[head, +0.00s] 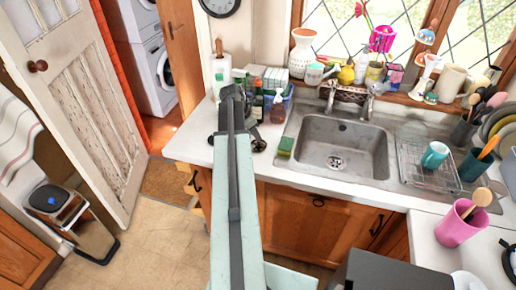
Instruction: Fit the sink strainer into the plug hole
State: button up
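The steel sink (371,166) is set in the white worktop right of centre. A round metal plug hole (336,162) shows on the sink's floor, with small bright and dark detail in it. I cannot tell whether a strainer sits in it, and I pick out no separate strainer elsewhere. My pale green and grey arm reaches up the middle of the view. Its dark far end, where my gripper (236,97) is, lies over the worktop left of the sink, apart from the plug hole. Its fingers are not clear, so neither opening nor any held thing can be told.
A sponge (285,146) lies at the sink's left edge. Bottles (278,106) stand near my arm's end. The tap (331,95) rises behind the basin. A wire rack (428,169) with a teal mug (435,154) is on the right. The basin looks otherwise empty.

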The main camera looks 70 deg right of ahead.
jog(key=b+x, duration=0.5)
jog(key=shift+f, duration=0.15)
jog(key=shift+r, duration=0.2)
grip_shut()
jog(key=shift+r+p, duration=0.1)
jog(key=shift+p, duration=0.25)
